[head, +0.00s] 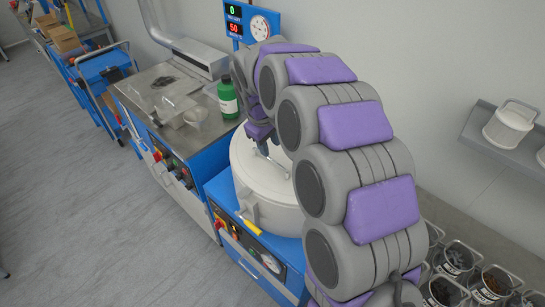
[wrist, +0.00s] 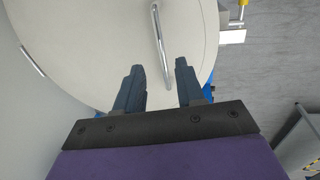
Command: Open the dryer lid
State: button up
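The dryer is a round cream drum with a flat lid (head: 262,167) on a blue base, and the lid looks closed in the head view. The lid (wrist: 90,50) fills much of the wrist view. A metal bar handle (wrist: 161,45) stands on it and also shows in the head view (head: 276,160). My gripper (wrist: 158,80) is open above the lid, its two dark fingers apart. The handle's near end appears between the fingertips; I cannot tell whether they touch it. A yellow-handled latch (head: 249,226) sits on the drum's front. My arm hides the drum's right side.
A green bottle (head: 227,98), a beaker (head: 195,117) and clear containers stand on the steel bench left of the dryer. A display with a gauge (head: 260,27) rises behind. Baskets (head: 456,258) stand at the lower right. The grey floor (head: 75,190) at left is clear.

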aim_at(272, 160)
jog(key=f, duration=0.4)
jog(key=shift+w+a+f+b, duration=0.15)
jog(key=shift+w+f+b, duration=0.15)
jog(key=shift+f, duration=0.05)
jog(key=shift+w+f, duration=0.1)
jog(key=shift+f, duration=0.25)
jog(key=shift+d+f, duration=0.3)
jog(key=shift+d, duration=0.4)
jog(key=shift+a, duration=0.1)
jog(key=shift+a, duration=0.35)
jog(key=c, duration=0.4)
jog(key=shift+d, duration=0.15)
grip_shut()
jog(key=shift+f, duration=0.1)
